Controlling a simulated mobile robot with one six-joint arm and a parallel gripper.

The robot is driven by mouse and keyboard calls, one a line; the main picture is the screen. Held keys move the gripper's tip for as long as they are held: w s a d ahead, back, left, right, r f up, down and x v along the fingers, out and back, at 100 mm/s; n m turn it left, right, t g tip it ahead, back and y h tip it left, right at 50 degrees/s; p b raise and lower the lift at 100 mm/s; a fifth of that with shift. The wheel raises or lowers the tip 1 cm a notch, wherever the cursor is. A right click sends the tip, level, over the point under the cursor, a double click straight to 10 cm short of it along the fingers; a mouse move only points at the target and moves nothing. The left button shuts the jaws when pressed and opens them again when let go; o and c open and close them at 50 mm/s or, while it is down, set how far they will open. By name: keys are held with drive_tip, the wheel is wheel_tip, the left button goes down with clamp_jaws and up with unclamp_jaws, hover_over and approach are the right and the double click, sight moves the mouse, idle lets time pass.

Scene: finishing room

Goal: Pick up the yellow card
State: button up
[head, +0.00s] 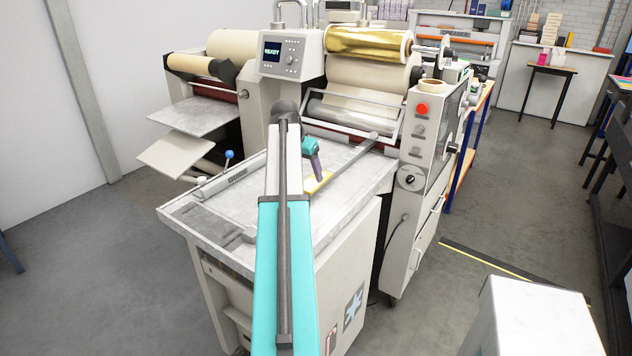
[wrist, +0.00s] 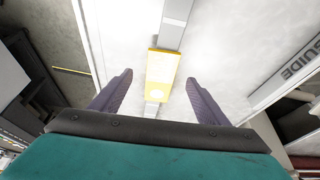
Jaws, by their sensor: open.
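My gripper (head: 318,178) is open and empty, close to the card in the head view. I cannot tell the height of the fingertips above the table.
A guide bar (head: 237,177) marked GUIDE runs along the table's left side, with a blue-knobbed lever (head: 229,154) beside it. A grey bar (head: 345,158) crosses the right side. Rollers and a gold roll (head: 368,43) stand behind.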

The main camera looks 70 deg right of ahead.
sight(310, 184)
drive_tip(key=shift+p+x, duration=1.05)
drive_tip(key=shift+x, duration=1.45)
drive_tip(key=shift+w, duration=0.1)
drive_tip(key=shift+c, duration=0.2)
drive_tip(key=c, duration=1.1)
